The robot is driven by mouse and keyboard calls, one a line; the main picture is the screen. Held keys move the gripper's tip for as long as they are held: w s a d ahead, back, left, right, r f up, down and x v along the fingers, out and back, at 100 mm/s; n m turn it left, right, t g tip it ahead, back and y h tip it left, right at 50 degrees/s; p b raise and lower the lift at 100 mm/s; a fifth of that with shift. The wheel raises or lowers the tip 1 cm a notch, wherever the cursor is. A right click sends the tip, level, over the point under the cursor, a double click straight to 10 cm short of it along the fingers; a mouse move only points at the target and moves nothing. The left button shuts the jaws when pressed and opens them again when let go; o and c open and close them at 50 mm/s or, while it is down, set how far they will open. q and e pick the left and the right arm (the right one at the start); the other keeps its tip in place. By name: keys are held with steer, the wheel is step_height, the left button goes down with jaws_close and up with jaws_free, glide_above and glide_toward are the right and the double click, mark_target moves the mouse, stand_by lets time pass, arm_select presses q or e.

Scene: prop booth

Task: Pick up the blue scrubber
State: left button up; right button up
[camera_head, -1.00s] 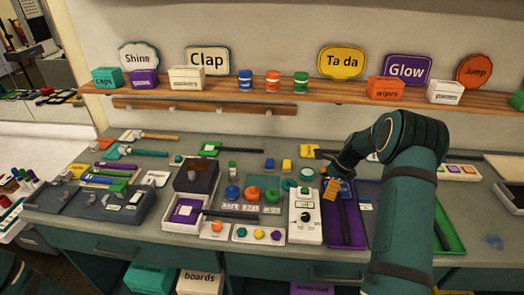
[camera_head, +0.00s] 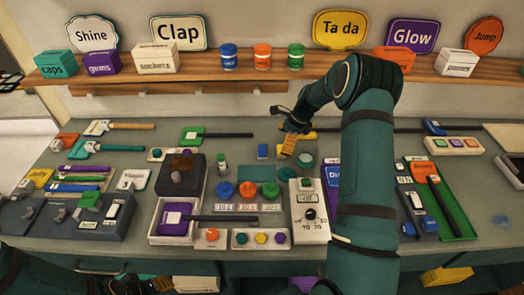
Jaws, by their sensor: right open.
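A blue tool head (camera_head: 434,127) on a long dark handle lies along the back of the bench, right of my right arm; it looks like the blue scrubber. My right gripper (camera_head: 288,145) is open and hangs over the back middle of the bench, well left of the blue head.
A wooden shelf (camera_head: 200,76) with boxes, jars and signs runs along the back wall. A white dial box (camera_head: 309,213) and a purple paddle in a white tray (camera_head: 152,238) stand in the middle. A green tray (camera_head: 460,224) lies at right.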

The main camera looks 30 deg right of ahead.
mark_target(263, 149)
steer(key=w+a, duration=0.2)
steer(key=a, duration=0.1)
steer(key=w+a, duration=0.1)
steer(key=shift+a, duration=0.4)
steer(key=shift+x, duration=2.55)
steer(key=c, duration=1.1)
